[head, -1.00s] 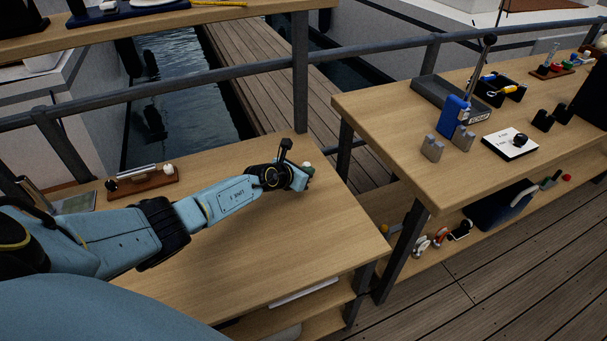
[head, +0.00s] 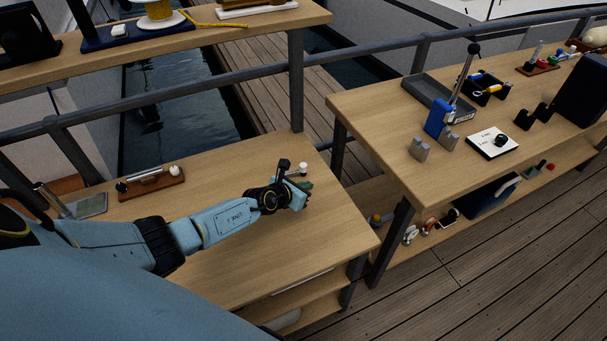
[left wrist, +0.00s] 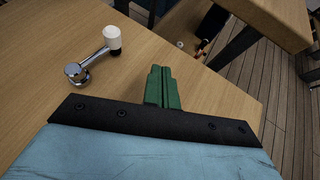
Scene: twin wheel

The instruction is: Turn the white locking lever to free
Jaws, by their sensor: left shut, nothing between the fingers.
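The locking lever has a white knob (left wrist: 112,37) on a chrome arm that runs down to a round chrome hub (left wrist: 76,73) on the wooden bench. In the left wrist view it lies to the left of my left gripper's green fingers (left wrist: 162,88), which are shut, empty and apart from it. In the head view the white knob (head: 303,168) shows just beyond my left gripper (head: 305,186), near the bench's right end. The hub is mostly hidden there behind the wrist. My right gripper is not in view.
The wooden bench (head: 250,240) is largely clear around my left arm. A brown block with a metal bar (head: 150,184) stands at its back left. A second table (head: 370,110) on the right holds a blue lever device (head: 438,118) and trays. A rail runs behind.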

